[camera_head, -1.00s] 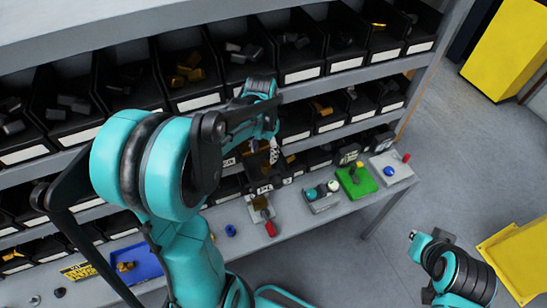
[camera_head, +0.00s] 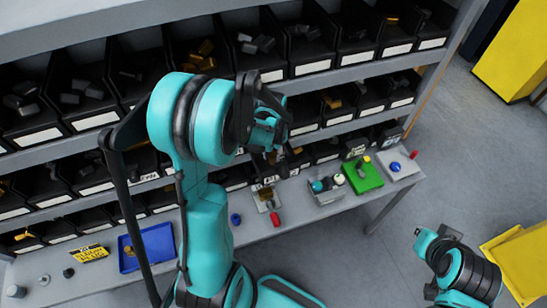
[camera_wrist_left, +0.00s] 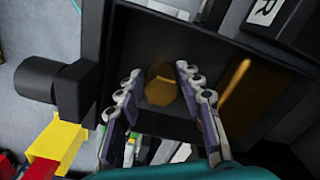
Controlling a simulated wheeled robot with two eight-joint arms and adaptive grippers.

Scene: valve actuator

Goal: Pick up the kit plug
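A brass hexagonal piece (camera_wrist_left: 162,87), which looks like the kit plug, lies in a dark bin (camera_wrist_left: 212,48) in the left wrist view. My left gripper (camera_wrist_left: 160,74) is open, with its two fingers on either side of the piece. The right fingertip is close to the piece's edge; I cannot tell whether it touches. In the head view my left gripper (camera_head: 272,158) is small and dark at the lower bin row, and the plug there is hidden or too small to tell.
Rows of black bins (camera_head: 310,52) fill the shelf. On the bench (camera_head: 315,218) are a blue tray (camera_head: 158,240), a green block (camera_head: 364,178), a grey fixture (camera_head: 324,194) and a blue ring (camera_head: 236,219). A yellow block (camera_wrist_left: 60,142) is left of the gripper in the wrist view.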

